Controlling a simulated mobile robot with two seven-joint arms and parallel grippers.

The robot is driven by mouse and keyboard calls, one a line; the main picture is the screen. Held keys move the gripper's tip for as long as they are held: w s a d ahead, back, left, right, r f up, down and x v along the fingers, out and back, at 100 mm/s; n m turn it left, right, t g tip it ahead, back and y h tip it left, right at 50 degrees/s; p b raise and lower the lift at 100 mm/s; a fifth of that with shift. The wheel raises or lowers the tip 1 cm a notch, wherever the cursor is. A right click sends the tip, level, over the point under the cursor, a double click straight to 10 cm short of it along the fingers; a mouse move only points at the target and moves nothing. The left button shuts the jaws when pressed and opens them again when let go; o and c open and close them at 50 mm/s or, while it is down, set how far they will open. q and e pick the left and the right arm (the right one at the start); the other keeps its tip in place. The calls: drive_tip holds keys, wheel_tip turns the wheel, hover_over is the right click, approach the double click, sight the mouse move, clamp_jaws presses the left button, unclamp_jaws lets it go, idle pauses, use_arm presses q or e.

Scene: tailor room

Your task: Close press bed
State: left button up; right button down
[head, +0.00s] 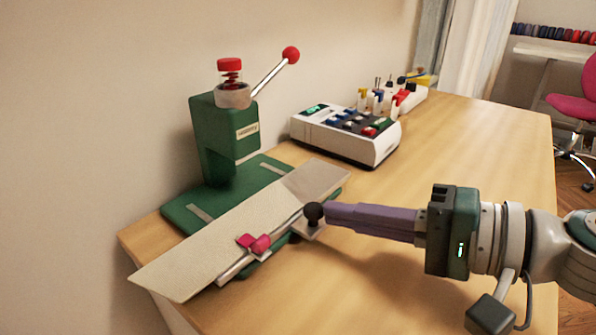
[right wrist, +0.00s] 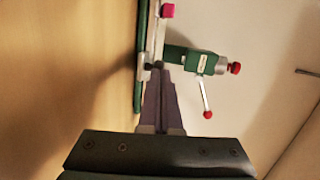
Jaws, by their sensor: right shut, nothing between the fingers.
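The green press (head: 225,135) stands at the back left of the table, with a red-capped top and a lever ending in a red ball (head: 291,55). Its long beige bed plate (head: 195,262) slants across the front of its green base (head: 178,212). A metal rod with a pink clamp (head: 260,243) and a black knob (head: 314,211) runs along the plate's near edge. My right gripper (head: 329,215) is shut and empty, its purple fingertips at the knob, seemingly touching it. The right wrist view shows the fingers (right wrist: 160,90) pointing at the press (right wrist: 190,58). My left gripper is out of view.
A white box with coloured keys (head: 345,135) sits behind the press's right side. Small tools in a holder (head: 385,98) stand beyond it. The right part of the wooden table (head: 460,130) is clear. The wall is close behind the press.

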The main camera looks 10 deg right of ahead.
sight(300, 206)
idle(0.3)
drive_tip(key=shift+w+a+f, duration=0.1)
drive_tip(key=shift+w+a, duration=0.1)
drive_tip(key=w+a+b, duration=0.1)
drive_tip(key=w+a, duration=0.1)
drive_tip(key=w+a+b, duration=0.1)
drive_tip(key=w+a, duration=0.1)
drive_tip(key=w, duration=0.1)
drive_tip(key=shift+w+b, duration=0.1)
drive_tip(key=shift+b, duration=0.2)
drive_tip(key=shift+w, duration=0.1)
drive_tip(key=shift+d, duration=0.1)
